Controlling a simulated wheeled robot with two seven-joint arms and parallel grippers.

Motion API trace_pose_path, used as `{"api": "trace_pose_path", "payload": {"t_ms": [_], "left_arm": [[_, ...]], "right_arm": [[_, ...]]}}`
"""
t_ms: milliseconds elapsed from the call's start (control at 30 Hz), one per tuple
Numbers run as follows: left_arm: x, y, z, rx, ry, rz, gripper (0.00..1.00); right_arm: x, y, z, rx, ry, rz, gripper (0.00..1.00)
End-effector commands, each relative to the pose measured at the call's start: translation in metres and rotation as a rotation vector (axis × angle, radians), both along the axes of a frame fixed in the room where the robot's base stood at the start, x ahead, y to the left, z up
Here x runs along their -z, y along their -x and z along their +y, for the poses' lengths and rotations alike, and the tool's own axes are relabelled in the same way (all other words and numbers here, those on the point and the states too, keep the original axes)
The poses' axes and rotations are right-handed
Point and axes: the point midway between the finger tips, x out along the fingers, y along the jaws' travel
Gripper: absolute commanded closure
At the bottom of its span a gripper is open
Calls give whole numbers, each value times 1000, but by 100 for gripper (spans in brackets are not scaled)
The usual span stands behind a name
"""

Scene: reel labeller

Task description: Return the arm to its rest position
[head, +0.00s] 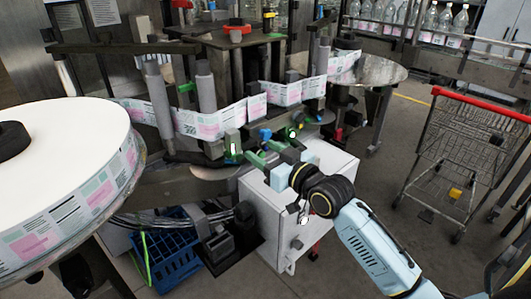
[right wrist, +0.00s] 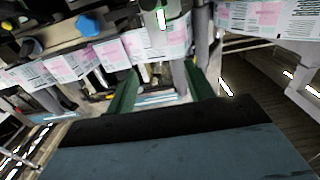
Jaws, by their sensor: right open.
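My right arm (head: 375,250) reaches in from the lower right of the head view, toward the front of the labeller. Its gripper (head: 264,153) has green fingers that stand apart, with nothing seen between them. In the right wrist view the open fingers (right wrist: 160,76) point toward the machine, below the printed label web (right wrist: 150,42). In the head view the fingers are close to the machine's front parts; whether they touch anything I cannot tell. My left gripper is not in view.
A large label reel (head: 60,175) fills the left. The label web (head: 200,122) runs past grey rollers (head: 205,87). A white cabinet (head: 275,225) stands under my right gripper, with a blue crate (head: 170,255) to its left. A shopping cart (head: 465,150) stands right; floor between is clear.

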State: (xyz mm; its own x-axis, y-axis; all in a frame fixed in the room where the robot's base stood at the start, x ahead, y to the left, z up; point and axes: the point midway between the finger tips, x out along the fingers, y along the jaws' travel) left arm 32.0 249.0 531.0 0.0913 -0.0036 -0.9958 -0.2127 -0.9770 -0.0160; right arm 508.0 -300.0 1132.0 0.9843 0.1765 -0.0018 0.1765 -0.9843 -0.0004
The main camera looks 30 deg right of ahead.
Motion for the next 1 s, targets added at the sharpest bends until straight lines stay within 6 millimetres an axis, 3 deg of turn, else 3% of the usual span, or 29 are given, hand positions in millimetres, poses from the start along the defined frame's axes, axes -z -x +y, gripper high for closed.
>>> {"api": "trace_pose_path", "payload": {"t_ms": [467, 567, 633, 733, 833, 1000], "left_arm": [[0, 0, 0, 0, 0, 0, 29], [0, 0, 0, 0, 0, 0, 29], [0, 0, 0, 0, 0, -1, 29], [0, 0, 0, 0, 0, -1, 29], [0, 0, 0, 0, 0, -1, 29], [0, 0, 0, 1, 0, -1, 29]], "right_arm": [[0, 0, 0, 0, 0, 1, 47], [9, 4, 5, -5, 6, 29, 47], [27, 13, 14, -13, 21, 95, 47], [70, 42, 34, -30, 61, 262, 47], [120, 90, 55, -39, 112, 488, 47], [170, 165, 72, -28, 177, 788, 47]]}}
